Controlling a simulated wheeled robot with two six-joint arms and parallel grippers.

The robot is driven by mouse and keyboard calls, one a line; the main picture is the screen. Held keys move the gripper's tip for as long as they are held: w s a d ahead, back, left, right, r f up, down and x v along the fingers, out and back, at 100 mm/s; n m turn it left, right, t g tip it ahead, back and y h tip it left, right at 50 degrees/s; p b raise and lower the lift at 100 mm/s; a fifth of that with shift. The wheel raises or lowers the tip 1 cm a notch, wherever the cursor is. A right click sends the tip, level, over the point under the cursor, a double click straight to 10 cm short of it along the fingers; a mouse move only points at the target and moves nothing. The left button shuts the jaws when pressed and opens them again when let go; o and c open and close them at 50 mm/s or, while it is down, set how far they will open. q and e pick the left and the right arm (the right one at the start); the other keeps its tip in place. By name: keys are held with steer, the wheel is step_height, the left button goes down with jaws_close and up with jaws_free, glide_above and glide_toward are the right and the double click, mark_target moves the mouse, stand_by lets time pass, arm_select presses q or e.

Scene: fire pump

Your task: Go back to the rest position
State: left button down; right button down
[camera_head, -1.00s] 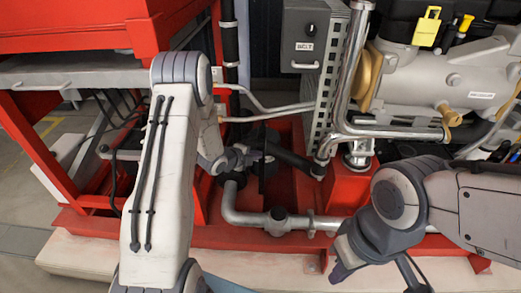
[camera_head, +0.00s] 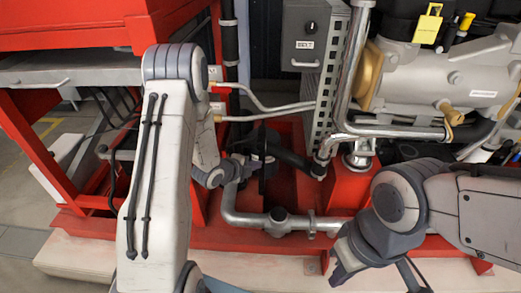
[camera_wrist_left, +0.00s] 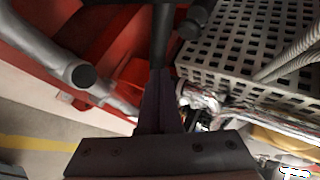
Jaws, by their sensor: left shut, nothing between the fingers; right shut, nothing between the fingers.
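My left gripper (camera_head: 264,159) is a small dark shape beyond the pale left arm, among the pipes over the red frame. In the left wrist view its dark fingers (camera_wrist_left: 160,105) are together, with nothing visible between them. My right gripper (camera_head: 342,272) is at the bottom, right of centre, in front of the red base. It is dark, shut and empty, and partly hidden by its own wrist.
A grey pipe (camera_head: 245,217) runs low across the red base (camera_head: 350,190). A grey box (camera_head: 305,38) and slotted post stand behind. The pump (camera_head: 440,80) is at right. A red frame (camera_head: 70,25) stands at left. A perforated grey panel (camera_wrist_left: 235,45) is close in the wrist view.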

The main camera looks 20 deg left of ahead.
stand_by(0.6)
arm_select(q)
steer(key=s+d+r+n+g+y, duration=0.1)
steer(key=s+d+r+n+g, duration=0.15)
steer(key=s+d+r, duration=0.3)
steer(key=s+d+r+n+g+y, duration=0.1)
steer(key=s+d+r+n+g, duration=0.1)
steer(key=s+d+r+n, duration=0.35)
steer(key=s+d+r+n+g, duration=0.2)
steer(key=s+d, duration=0.1)
steer(key=s, duration=0.5)
steer(key=s+d+r+n+g, duration=0.1)
steer(key=s+d+g, duration=0.1)
steer(key=s, duration=0.5)
steer(key=s+d+r+n+g, duration=0.2)
steer(key=s+d, duration=0.1)
steer(key=s, duration=0.5)
step_height(320, 180, up, 14)
steer(key=p, duration=1.4)
steer(key=shift+s+a+y, duration=0.2)
steer(key=shift+a+y, duration=0.1)
steer(key=shift+a, duration=0.05)
steer(key=shift+g, duration=0.25)
